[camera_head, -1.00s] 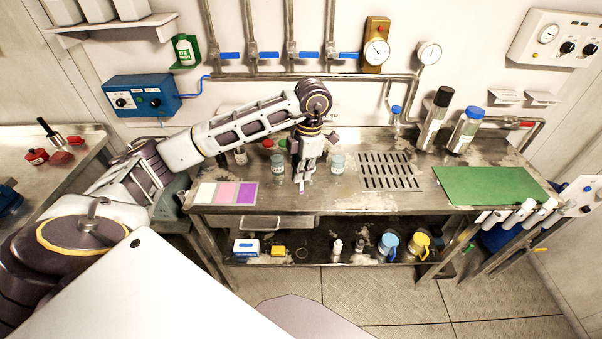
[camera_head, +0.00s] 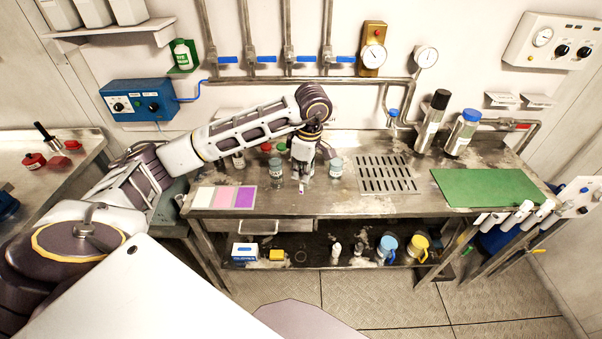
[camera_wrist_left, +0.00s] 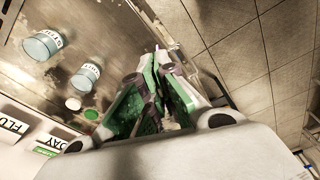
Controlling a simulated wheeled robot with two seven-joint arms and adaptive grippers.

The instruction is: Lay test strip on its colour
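The colour card (camera_head: 197,203) lies at the left front of the steel bench, with white, pink and purple fields side by side. My left gripper (camera_head: 302,185) points down above the bench, right of the card and between two small glass jars. It is shut on a thin pale test strip (camera_head: 300,191) with a purple end. In the left wrist view the green-padded fingers (camera_wrist_left: 152,80) are close together, and the strip's purple tip (camera_wrist_left: 157,47) shows just beyond them. Most of the strip is hidden by the fingers. My right gripper is not in view.
Glass jars stand left (camera_head: 276,170) and right (camera_head: 336,168) of the gripper. Red and green lidded items sit behind it. A drain grate (camera_head: 387,174) and a green mat (camera_head: 485,188) lie to the right. The bench front between card and gripper looks clear.

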